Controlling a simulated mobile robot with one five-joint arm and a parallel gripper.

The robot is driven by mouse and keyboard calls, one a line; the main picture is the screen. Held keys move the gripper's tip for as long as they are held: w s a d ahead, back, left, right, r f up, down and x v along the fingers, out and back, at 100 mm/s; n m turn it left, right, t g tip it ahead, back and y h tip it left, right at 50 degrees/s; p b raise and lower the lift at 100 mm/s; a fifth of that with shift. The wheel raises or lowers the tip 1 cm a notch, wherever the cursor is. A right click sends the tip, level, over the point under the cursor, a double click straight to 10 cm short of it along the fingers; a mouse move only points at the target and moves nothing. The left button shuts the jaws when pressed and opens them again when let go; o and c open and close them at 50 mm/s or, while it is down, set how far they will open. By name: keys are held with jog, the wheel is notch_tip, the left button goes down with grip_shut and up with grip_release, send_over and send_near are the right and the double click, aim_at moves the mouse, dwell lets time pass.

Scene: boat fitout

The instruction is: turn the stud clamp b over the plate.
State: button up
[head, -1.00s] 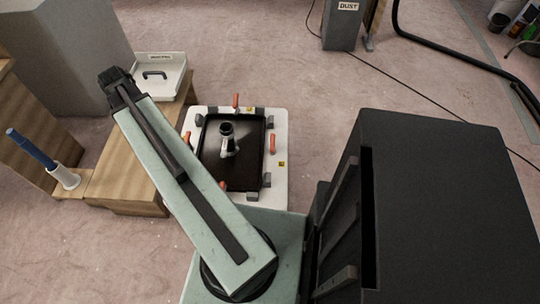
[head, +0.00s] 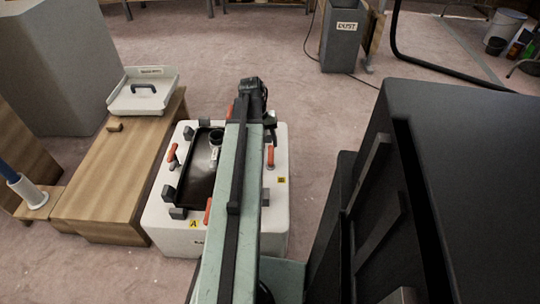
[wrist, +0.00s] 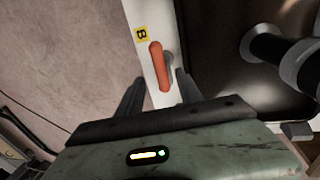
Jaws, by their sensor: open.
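Stud clamp b has an orange handle (head: 270,157) on the right rim of the white box (head: 274,215), beside the yellow B label (head: 281,180). In the wrist view the orange handle (wrist: 158,66) lies along the white rim, beside the dark plate (wrist: 212,75), not across it. My gripper (wrist: 160,92) is open, with its two fingers either side of the handle's near end; I cannot tell whether they touch it. In the head view my arm hides part of the plate (head: 199,180) and the box.
Other orange-handled clamps stand around the plate, one at the left (head: 173,155) and one by the A label (head: 193,224). A dark fitting (head: 216,137) stands on the plate. A wooden bench (head: 110,195) with a white tray (head: 143,108) is at left; a large black cabinet (head: 460,190) is at right.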

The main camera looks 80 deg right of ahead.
aim_at(270, 153)
jog(key=f+b, duration=0.2)
jog(key=f, duration=0.1)
jog(key=s+f+b, duration=0.1)
jog(key=f+b, duration=0.1)
jog(key=shift+d+f+b, duration=0.1)
jog(key=shift+f+b, duration=0.25)
jog(key=shift+f, duration=0.05)
jog(key=shift+r, duration=0.1)
grip_shut()
jog(key=shift+d, duration=0.1)
